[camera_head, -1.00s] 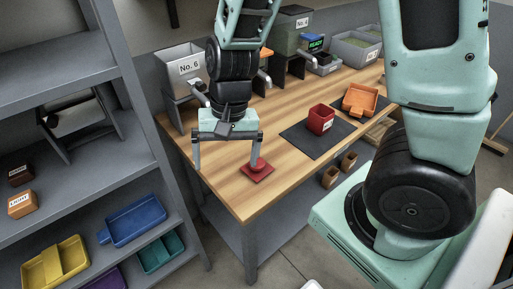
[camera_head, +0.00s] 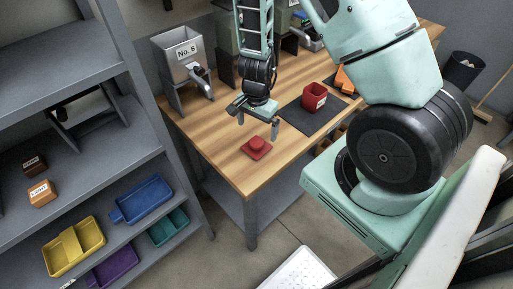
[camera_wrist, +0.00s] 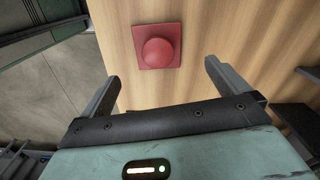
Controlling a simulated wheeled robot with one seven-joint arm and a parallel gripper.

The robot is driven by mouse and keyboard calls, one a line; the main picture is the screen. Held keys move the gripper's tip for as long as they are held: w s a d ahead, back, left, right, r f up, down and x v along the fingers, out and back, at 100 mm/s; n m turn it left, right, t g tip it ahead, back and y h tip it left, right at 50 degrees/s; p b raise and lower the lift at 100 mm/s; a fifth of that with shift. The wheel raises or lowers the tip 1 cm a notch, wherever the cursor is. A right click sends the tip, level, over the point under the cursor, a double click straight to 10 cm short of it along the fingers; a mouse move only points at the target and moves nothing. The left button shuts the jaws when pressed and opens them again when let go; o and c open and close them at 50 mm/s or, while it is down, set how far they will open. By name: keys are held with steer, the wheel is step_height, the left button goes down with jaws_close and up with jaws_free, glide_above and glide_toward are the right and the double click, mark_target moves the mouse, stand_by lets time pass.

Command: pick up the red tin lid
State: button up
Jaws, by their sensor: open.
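The red tin lid (camera_head: 257,148) is a flat square with a round knob on top. It lies on the wooden table (camera_head: 215,150) near its front left corner. In the wrist view the red tin lid (camera_wrist: 158,47) shows beyond the fingertips, a little left of the middle between them. My gripper (camera_head: 258,130) is open and empty above the table, just behind the lid in the head view. Its two fingers also show in the wrist view (camera_wrist: 164,75), apart from the lid.
A red tin (camera_head: 314,97) stands on a dark mat (camera_head: 308,118) to the right. The No. 6 hopper (camera_head: 181,62) stands at the back left. A grey shelf (camera_head: 75,150) with coloured trays is left of the table. The wood around the lid is clear.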

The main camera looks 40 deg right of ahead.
mark_target(256, 142)
steer(key=shift+s+a+f, duration=0.1)
steer(key=shift+a+f, duration=0.05)
steer(key=shift+f, duration=1.65)
steer(key=shift+s+a+f, duration=0.1)
steer(key=shift+f, duration=1.7)
steer(key=shift+c, duration=0.3)
steer(key=c, duration=1)
